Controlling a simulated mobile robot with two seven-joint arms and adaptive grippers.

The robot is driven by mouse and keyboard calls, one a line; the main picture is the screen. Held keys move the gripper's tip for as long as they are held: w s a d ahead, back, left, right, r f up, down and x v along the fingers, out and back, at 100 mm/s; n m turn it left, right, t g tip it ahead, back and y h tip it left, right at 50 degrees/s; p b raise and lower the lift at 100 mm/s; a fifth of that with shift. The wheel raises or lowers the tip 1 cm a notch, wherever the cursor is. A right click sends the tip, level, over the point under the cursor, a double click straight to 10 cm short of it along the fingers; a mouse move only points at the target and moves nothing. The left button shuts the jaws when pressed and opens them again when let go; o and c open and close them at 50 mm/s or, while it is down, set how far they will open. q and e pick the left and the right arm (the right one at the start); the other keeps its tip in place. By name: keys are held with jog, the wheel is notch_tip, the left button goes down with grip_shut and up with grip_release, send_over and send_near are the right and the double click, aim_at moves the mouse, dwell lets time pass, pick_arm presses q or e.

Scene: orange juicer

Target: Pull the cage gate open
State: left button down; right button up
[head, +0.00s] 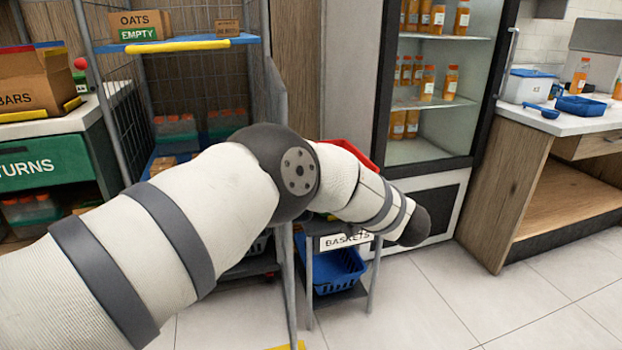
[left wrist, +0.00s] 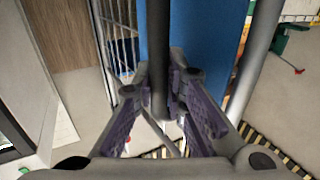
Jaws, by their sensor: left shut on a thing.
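The wire cage (head: 128,110) stands at the left centre of the head view, with blue shelves inside. A grey upright frame (head: 275,95) runs down its right side and continues below my arm; I cannot tell how far the gate stands open. My left arm crosses in front of the cage, and its gripper does not show clearly there. In the left wrist view my left gripper (left wrist: 168,98) is shut on a dark vertical bar (left wrist: 158,45), apparently the gate's. A blue panel (left wrist: 205,50) lies behind the bar. My right gripper is not in view.
A blue basket (head: 338,270) sits on a low stand with a BASKETS sign (head: 347,239), close beside the cage. A glass-door fridge (head: 455,170) with bottles stands behind. A green returns counter (head: 45,165) is left. Floor (head: 450,300) at front right is clear.

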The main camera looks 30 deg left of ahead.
pick_arm(q)
jog(key=shift+w+d, duration=0.2)
dwell(0.3)
jog(key=c, duration=1.6)
grip_release()
jog(key=v, duration=1.2)
jog(key=shift+w, duration=0.15)
